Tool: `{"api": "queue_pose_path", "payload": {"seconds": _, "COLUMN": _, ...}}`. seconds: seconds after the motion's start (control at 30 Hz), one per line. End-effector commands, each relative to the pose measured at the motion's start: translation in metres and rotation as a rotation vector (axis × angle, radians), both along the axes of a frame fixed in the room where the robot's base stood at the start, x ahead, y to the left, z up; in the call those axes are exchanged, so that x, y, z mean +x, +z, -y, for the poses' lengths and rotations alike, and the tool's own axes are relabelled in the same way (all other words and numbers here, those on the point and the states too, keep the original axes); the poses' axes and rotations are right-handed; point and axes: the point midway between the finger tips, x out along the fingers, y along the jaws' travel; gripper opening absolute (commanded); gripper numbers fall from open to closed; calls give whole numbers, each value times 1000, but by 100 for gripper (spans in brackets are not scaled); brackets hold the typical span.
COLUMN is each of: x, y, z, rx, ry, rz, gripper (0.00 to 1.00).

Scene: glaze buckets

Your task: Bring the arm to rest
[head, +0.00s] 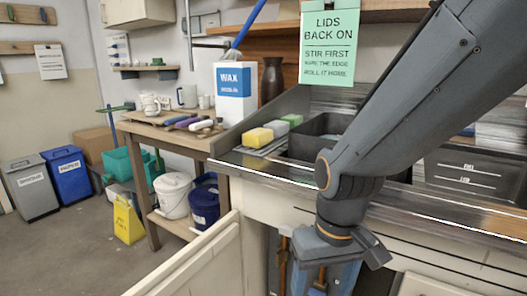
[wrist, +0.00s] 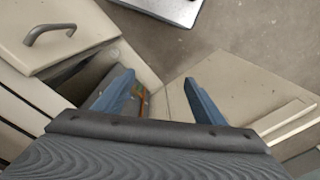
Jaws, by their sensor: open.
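My arm comes in from the upper right of the head view and bends down in front of the metal counter (head: 450,206). In the head view my gripper's fingers are not clearly seen, as its lower end drops in front of the cabinet. In the wrist view my gripper (wrist: 158,92) points down with two blue fingers spread wide apart. Nothing is held between them. Below the fingers are an opened cream cabinet (wrist: 85,75) and its door panel (wrist: 245,95).
The cream door (head: 200,262) stands open at the front. A wooden bench (head: 165,133) holds a wax container (head: 234,92). Beneath it are a white bucket (head: 173,196) and a dark blue bucket (head: 204,205). A yellow sign (head: 128,220) stands beside them.

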Motion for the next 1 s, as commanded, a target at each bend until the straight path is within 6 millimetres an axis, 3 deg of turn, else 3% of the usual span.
{"api": "queue_pose_path", "payload": {"seconds": 0.03, "x": -3, "y": 18, "z": 8, "rx": -5, "ry": -21, "rz": -3, "gripper": 64}}
{"api": "queue_pose_path", "payload": {"seconds": 0.5, "x": -18, "y": 93, "z": 71, "rx": -36, "ry": -176, "rz": -24, "gripper": 64}}
{"api": "queue_pose_path", "payload": {"seconds": 0.7, "x": -22, "y": 106, "z": 84, "rx": -42, "ry": -207, "rz": -28, "gripper": 64}}
{"api": "queue_pose_path", "payload": {"seconds": 0.9, "x": -22, "y": 106, "z": 87, "rx": -43, "ry": -212, "rz": -28, "gripper": 64}}
{"api": "queue_pose_path", "payload": {"seconds": 1.0, "x": -22, "y": 105, "z": 86, "rx": -43, "ry": -211, "rz": -28, "gripper": 51}}
